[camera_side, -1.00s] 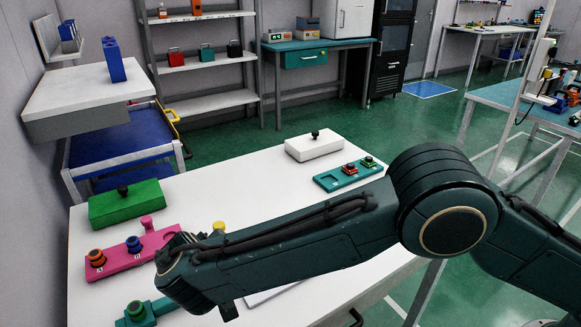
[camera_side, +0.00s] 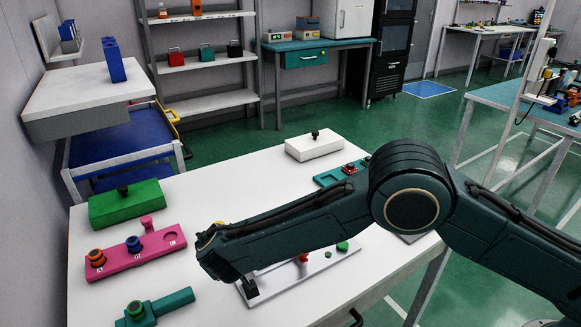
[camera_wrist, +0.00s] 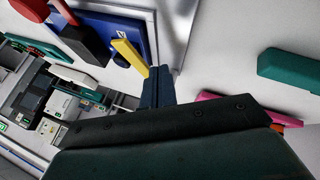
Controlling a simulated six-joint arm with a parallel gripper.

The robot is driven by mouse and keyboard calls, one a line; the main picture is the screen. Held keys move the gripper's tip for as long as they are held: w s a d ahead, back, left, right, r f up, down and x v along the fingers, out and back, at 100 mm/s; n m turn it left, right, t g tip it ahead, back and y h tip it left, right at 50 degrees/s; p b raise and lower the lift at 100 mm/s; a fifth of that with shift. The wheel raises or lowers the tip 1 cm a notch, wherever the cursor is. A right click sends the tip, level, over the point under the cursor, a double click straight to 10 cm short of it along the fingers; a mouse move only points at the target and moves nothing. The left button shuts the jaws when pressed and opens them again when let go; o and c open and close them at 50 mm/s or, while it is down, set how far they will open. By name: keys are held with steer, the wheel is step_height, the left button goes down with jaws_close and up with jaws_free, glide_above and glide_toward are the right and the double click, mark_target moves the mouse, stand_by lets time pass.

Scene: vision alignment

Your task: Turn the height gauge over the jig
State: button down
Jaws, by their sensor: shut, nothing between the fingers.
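I cannot tell for sure which piece is the height gauge. A pink jig (camera_side: 140,252) lies at the table's left, with an orange-ringed peg at A, a blue peg at B and an empty recess at C; part of it shows in the wrist view (camera_wrist: 222,97). A teal piece with a green ringed knob (camera_side: 160,306) lies at the front left. A grey plate (camera_side: 310,277) with red and green parts lies partly under my arm. My gripper (camera_wrist: 160,72) is shut and empty, its tips close to a yellow bar (camera_wrist: 130,58) in the wrist view. My forearm hides it in the side view.
A green block (camera_side: 125,206) with a black knob stands at the back left. A white block (camera_side: 314,147) with a black knob and a teal tray (camera_side: 340,174) with a red button are at the back right. The white table (camera_side: 235,185) is clear in the middle.

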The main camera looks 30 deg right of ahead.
steer(key=shift+d+n+y, duration=0.3)
steer(key=shift+d+n, duration=0.15)
steer(key=shift+n, duration=0.05)
stand_by(0.5)
steer(key=shift+w+d+n+t+y, duration=0.2)
steer(key=shift+d+n+t+y, duration=0.2)
steer(key=shift+d+n+y, duration=0.5)
steer(key=shift+w+d, duration=0.3)
steer(key=shift+d, duration=0.3)
steer(key=shift+w+d, duration=0.25)
steer(key=shift+d, duration=0.3)
steer(key=shift+s, duration=0.1)
steer(key=shift+s+a, duration=0.4)
steer(key=shift+s, duration=0.05)
steer(key=shift+s+a+r, duration=0.15)
steer(key=shift+s+a, duration=0.3)
steer(key=shift+s, duration=0.2)
steer(key=shift+s+a+r, duration=0.1)
steer(key=shift+s+a, duration=0.3)
steer(key=shift+s, duration=0.2)
steer(key=d+v, duration=0.1)
steer(key=v, duration=0.8)
steer(key=shift+s, duration=0.15)
steer(key=shift+d+r+n, duration=0.15)
steer(key=shift+r+n, duration=0.05)
steer(key=shift+n, duration=0.1)
